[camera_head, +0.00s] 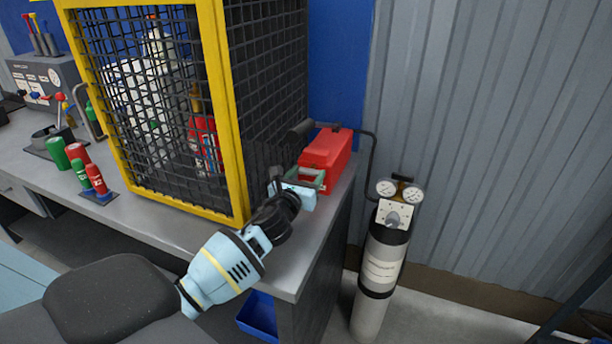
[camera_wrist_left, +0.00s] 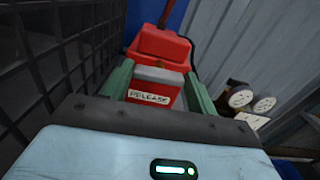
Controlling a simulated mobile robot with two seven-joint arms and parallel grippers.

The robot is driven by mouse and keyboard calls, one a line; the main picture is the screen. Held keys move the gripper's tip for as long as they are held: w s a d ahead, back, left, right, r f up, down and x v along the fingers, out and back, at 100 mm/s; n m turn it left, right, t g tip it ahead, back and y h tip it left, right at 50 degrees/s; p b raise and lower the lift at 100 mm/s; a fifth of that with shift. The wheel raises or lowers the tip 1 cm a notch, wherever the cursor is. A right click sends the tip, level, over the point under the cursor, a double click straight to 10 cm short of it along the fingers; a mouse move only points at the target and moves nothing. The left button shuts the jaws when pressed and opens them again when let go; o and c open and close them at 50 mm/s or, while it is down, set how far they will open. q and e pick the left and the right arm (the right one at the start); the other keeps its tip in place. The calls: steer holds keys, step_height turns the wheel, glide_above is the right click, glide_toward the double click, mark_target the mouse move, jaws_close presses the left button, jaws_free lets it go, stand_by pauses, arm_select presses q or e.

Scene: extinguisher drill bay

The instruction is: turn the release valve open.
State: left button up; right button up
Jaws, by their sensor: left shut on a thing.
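The release valve is a red box (camera_head: 328,150) on the right end of the grey bench, beside the caged cabinet. In the left wrist view its red body (camera_wrist_left: 160,45) carries a white RELEASE label (camera_wrist_left: 148,97), with a grey bar-like handle (camera_wrist_left: 160,76) above the label. My left gripper (camera_head: 312,178) reaches it from the front. Its green fingers (camera_wrist_left: 158,84) lie on either side of the grey handle and are shut on it. The fingertip contacts are partly hidden. My right gripper is in neither view.
The yellow-framed mesh cage (camera_head: 232,120) stands close left of my left gripper. A gas cylinder (camera_head: 381,265) with gauges stands on the floor to the right, by the corrugated wall. A dark hose (camera_head: 374,150) runs behind the valve. Red and green cylinders (camera_head: 76,153) stand at left.

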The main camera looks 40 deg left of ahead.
arm_select(q)
steer(key=n, duration=0.4)
steer(key=shift+p, duration=0.35)
steer(key=shift+a+n, duration=0.1)
steer(key=shift+n, duration=1.2)
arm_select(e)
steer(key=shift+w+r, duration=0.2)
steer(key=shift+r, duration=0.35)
arm_select(q)
steer(key=shift+f, duration=0.1)
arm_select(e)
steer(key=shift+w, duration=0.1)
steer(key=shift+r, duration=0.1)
arm_select(q)
steer(key=o, duration=1)
steer(key=shift+s, duration=0.15)
steer(key=v, duration=0.6)
steer(key=shift+s+p, duration=0.15)
steer(key=shift+p, duration=0.15)
steer(key=shift+s, duration=0.65)
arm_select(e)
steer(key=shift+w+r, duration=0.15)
arm_select(q)
steer(key=shift+d, duration=0.2)
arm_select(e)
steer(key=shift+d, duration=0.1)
